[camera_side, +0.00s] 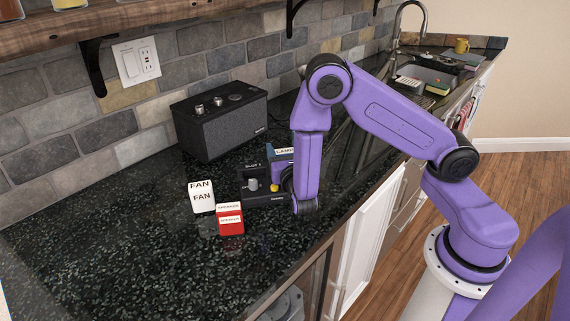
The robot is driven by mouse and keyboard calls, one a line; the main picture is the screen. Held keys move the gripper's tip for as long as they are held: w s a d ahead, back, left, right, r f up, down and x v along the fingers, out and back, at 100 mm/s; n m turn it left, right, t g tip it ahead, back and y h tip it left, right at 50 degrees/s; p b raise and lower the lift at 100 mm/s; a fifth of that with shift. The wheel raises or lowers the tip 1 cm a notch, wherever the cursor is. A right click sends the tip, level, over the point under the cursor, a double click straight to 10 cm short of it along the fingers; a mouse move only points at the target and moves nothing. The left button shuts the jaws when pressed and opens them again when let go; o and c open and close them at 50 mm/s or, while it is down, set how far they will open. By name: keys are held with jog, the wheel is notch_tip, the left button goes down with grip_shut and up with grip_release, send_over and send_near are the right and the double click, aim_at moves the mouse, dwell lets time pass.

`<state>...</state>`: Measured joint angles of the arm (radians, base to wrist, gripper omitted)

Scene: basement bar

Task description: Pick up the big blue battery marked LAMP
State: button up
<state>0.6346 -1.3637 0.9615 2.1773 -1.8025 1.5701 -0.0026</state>
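The blue battery marked LAMP (283,153) is on the dark counter, partly behind my purple arm. Only its labelled top and part of its blue side show. I cannot see contact between the gripper and the battery.
A white block marked FAN (202,197) and a red block marked SPEAKER (230,219) stand left of my gripper. A black speaker (219,120) stands behind, near the tiled wall. A sink (425,79) lies far right. The front-left counter (130,245) is clear.

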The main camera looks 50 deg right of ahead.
jog(key=shift+c, duration=0.6)
jog(key=shift+r, duration=0.1)
